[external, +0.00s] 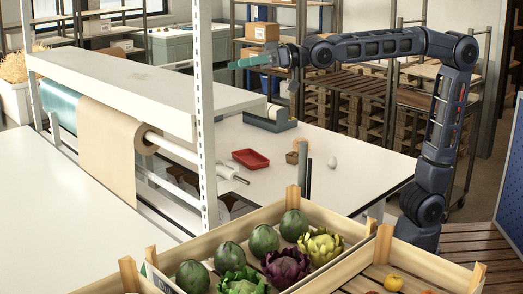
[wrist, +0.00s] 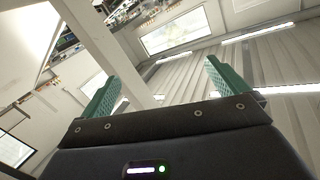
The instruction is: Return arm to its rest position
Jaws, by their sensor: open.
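My arm (external: 440,130) rises from its base at the right in the external view, bends at the top and reaches left above the white table. My gripper (external: 250,61) is held high, level with the top of the kraft paper station and in front of the back shelves. Its green fingers show in the wrist view (wrist: 160,85), spread wide apart with nothing between them. The wrist view looks up at the ceiling, a white beam and a corrugated wall.
A white table (external: 350,150) holds a red tray (external: 250,159), a white egg-like object (external: 332,162) and a small brown basket. A white post (external: 204,110) stands by the paper roll (external: 108,145). Wooden crates (external: 330,270) of vegetables stand in front.

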